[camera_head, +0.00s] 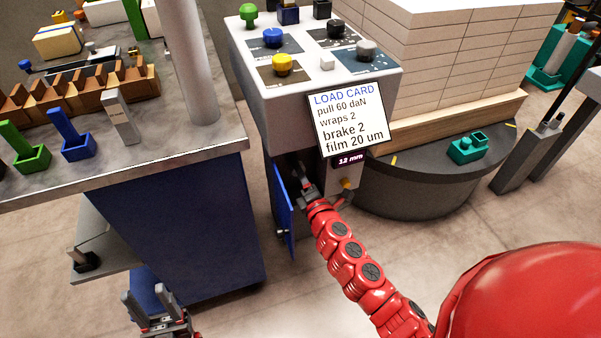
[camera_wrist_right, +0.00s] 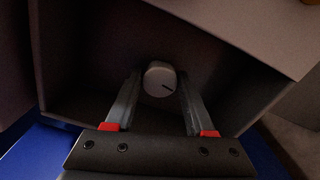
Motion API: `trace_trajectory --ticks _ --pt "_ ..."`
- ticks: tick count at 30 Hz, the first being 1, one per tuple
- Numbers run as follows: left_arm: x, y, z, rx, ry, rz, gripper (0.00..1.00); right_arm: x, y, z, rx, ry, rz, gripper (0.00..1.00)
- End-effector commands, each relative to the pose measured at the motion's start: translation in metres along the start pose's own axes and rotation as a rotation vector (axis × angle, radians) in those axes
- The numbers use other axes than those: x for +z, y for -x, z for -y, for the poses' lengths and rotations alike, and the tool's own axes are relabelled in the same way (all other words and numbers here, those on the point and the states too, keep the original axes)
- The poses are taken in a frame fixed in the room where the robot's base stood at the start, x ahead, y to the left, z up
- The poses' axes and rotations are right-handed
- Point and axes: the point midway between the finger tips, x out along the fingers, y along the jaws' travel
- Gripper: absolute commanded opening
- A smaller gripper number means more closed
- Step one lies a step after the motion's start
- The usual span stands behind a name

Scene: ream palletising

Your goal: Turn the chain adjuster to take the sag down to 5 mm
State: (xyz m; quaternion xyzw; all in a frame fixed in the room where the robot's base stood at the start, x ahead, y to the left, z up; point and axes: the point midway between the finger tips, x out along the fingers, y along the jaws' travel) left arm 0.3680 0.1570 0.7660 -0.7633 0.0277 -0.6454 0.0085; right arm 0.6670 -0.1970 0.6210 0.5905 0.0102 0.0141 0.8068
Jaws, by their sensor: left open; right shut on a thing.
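The chain adjuster (camera_wrist_right: 160,78) is a round light-grey knob with a dark mark, inside a dark compartment in the right wrist view. The fingers of my right gripper (camera_wrist_right: 160,92) are on either side of it and shut on it. In the head view my right gripper (camera_head: 303,183) reaches into the compartment under the console, where the knob is hidden. A small display (camera_head: 350,160) reads 12 mm. My left gripper (camera_head: 148,297) is open and empty, low at the left.
A blue door (camera_head: 282,212) hangs open left of the compartment. A load card (camera_head: 348,118) hangs on the console (camera_head: 310,95). A bench (camera_head: 200,165) stands at left. A round turntable (camera_head: 420,185) at right bears a pallet with stacked reams (camera_head: 460,60).

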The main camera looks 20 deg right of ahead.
Motion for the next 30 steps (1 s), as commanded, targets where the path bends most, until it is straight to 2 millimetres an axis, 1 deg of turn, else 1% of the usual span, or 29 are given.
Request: trace_trajectory --ticks 5,6,8,9,11,19,23,26,29,30 --pt "0.000 0.000 0.000 0.000 0.000 0.000 0.50 0.000 0.000 0.000 -0.001 0.001 0.000 0.00" --pt "0.000 0.000 0.000 0.000 0.000 0.000 0.50 0.000 0.000 0.000 -0.001 0.001 0.000 0.56" --pt "0.000 0.000 0.000 0.000 0.000 0.000 0.50 0.000 0.000 0.000 -0.001 0.001 0.000 0.67" --pt "0.000 0.000 0.000 0.000 0.000 0.000 0.50 0.000 0.000 0.000 -0.001 0.001 0.000 0.74" --pt "0.000 0.000 0.000 0.000 0.000 0.000 0.50 0.000 0.000 0.000 -0.001 0.001 0.000 0.84" --pt "0.000 0.000 0.000 0.000 0.000 0.000 0.50 0.000 0.000 0.000 0.000 0.002 0.000 0.84" --pt "0.000 0.000 0.000 0.000 0.000 0.000 0.50 0.000 0.007 0.000 0.000 0.002 0.000 0.84" --pt "0.000 -0.001 0.000 0.000 0.000 0.000 0.50 0.001 0.022 0.003 -0.005 0.003 0.000 0.84" --pt "0.000 -0.002 0.000 0.000 0.000 0.000 0.50 0.001 0.044 0.001 -0.003 0.003 0.001 0.84" --pt "0.000 -0.002 0.000 0.000 0.000 0.000 0.50 0.001 0.054 0.003 -0.007 0.002 0.002 0.84"
